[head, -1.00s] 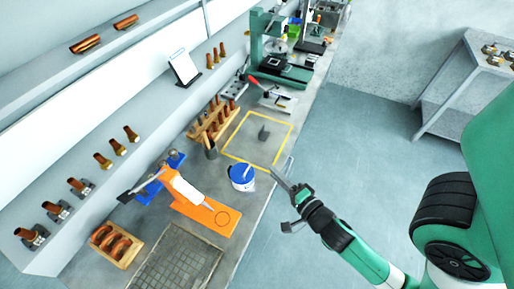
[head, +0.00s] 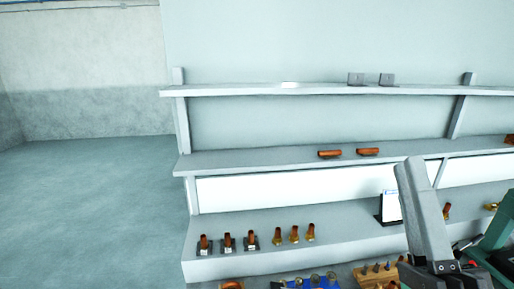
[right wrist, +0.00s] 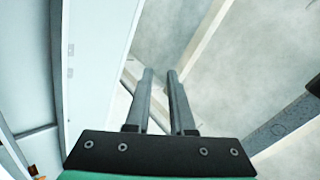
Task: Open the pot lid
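The pot and its lid are not visible in either view now. My right gripper (head: 414,172) shows large and close at the lower right of the head view, raised in front of the shelves, with its grey fingers pointing up. In the right wrist view the two fingers of my right gripper (right wrist: 160,74) stand a little apart with a narrow gap and nothing between them. My left gripper is not in view.
A long grey shelf unit (head: 240,160) fills the middle and right, with several copper parts (head: 227,241) on its lowest ledge. A white tablet-like card (head: 391,206) stands behind my right gripper. A wooden rack (head: 376,276) is at the bottom edge. Floor at left is clear.

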